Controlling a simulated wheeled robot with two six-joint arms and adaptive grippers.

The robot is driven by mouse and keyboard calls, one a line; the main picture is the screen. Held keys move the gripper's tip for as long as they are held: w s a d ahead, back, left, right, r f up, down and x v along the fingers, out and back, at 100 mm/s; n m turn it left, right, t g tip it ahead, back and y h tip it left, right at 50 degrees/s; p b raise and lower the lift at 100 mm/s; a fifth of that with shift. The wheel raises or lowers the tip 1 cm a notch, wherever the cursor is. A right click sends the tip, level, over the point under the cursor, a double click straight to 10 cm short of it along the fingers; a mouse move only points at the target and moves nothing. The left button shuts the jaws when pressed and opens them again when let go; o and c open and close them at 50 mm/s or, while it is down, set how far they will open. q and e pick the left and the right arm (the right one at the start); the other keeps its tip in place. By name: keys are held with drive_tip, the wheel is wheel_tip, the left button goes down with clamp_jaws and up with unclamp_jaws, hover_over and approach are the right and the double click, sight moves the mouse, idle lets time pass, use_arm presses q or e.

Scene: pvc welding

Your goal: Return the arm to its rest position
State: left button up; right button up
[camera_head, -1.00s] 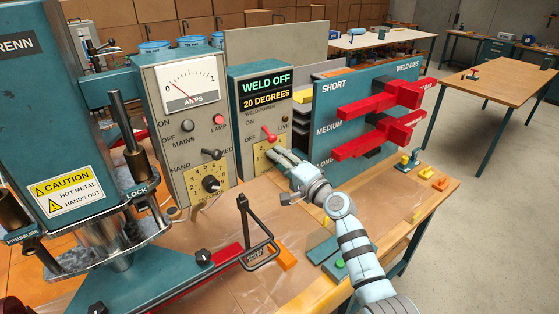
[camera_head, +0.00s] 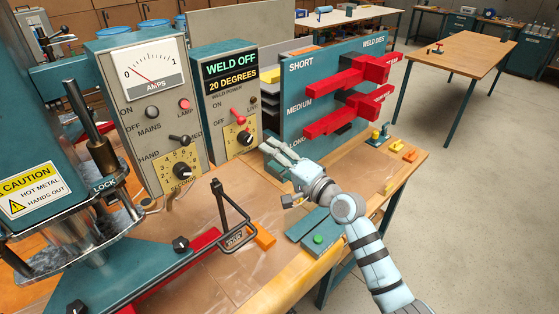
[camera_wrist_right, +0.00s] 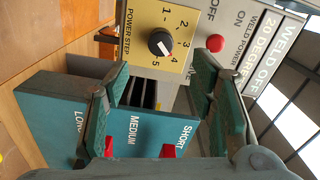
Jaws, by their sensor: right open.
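My right arm comes in from the lower right in the head view. Its gripper (camera_head: 274,153) is open and empty, in front of the weld control box (camera_head: 226,110). The box display (camera_head: 231,75) reads WELD OFF and 20 DEGREES. The red weld power switch (camera_head: 239,118) and the black power step knob (camera_head: 244,138) are just left of the fingers. In the right wrist view the knob (camera_wrist_right: 161,43) lies beyond the gap between the open fingers (camera_wrist_right: 160,100), which do not touch it. My left gripper does not show.
The weld dies rack (camera_head: 295,90) with red dies (camera_head: 350,112) stands right of the control box. The amps box (camera_head: 155,95) and the teal press (camera_head: 35,150) stand left. A black-handled lever (camera_head: 232,215) rises in front. The floor at right (camera_head: 480,200) is clear.

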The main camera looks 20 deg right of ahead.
drive_tip(key=v, duration=0.3)
